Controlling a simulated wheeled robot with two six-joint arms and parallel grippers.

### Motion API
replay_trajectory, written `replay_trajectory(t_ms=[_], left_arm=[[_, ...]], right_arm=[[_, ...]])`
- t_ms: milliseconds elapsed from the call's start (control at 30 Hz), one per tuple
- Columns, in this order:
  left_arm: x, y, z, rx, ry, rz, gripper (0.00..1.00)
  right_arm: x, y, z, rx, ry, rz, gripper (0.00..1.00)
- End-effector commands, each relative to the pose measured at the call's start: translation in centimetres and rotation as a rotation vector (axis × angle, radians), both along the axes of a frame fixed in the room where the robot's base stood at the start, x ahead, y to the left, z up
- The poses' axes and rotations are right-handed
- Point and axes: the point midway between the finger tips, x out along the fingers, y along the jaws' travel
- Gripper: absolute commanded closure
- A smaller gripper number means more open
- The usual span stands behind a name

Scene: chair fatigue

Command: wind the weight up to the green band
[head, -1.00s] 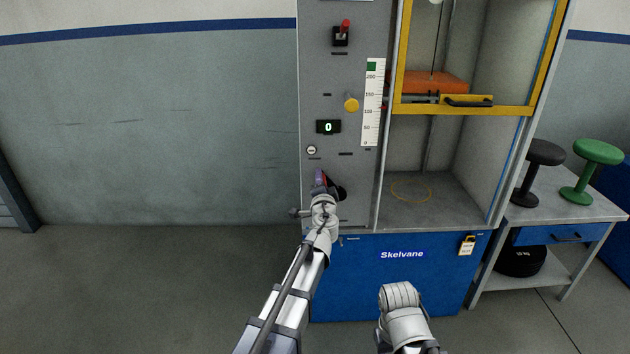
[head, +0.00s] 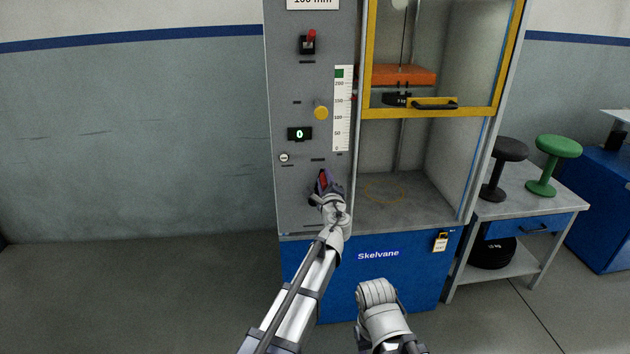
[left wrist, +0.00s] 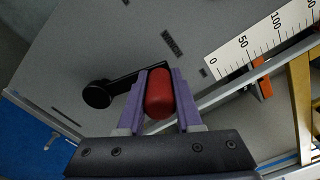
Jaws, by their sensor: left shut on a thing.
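My left gripper (head: 323,181) is shut on the red crank knob (left wrist: 159,94) on the grey machine panel. In the left wrist view the purple fingers lie on both sides of the knob, and the black crank arm (left wrist: 124,83) runs left to a round hub (left wrist: 97,93). The orange weight (head: 404,75) hangs inside the cabinet behind the yellow-framed door. The white scale (head: 343,120) has a green band (head: 340,73) at its top. A small red pointer beside the scale is near the 150 mark, below the band. My right gripper is not visible.
A yellow knob (head: 321,112), a red lever (head: 310,38) and a display reading 0 (head: 299,134) are on the panel. A side table (head: 520,205) holds a black stool-shaped object (head: 499,165) and a green one (head: 551,160). Floor at left is clear.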

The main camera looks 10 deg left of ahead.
Motion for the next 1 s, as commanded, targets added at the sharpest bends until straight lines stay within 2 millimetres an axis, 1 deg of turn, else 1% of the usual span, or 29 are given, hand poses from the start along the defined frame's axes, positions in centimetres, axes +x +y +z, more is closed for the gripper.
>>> replay_trajectory(t_ms=[33,267,500,800,1000], left_arm=[[0.3,-1.0,-0.4,0.039,0.012,-0.012,1.0],[0.8,-3.0,-1.5,0.249,0.072,-0.013,1.0],[1.3,-4.7,-3.0,0.467,0.135,-0.011,1.0],[1.7,-6.2,-5.3,0.741,0.214,-0.009,1.0],[1.8,-6.9,-7.1,0.924,0.266,-0.008,1.0]], right_arm=[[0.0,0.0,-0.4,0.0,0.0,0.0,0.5],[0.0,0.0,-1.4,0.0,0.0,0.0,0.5],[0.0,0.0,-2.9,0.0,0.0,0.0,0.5],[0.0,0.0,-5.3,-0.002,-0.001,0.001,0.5],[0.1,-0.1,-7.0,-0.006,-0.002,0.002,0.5]])
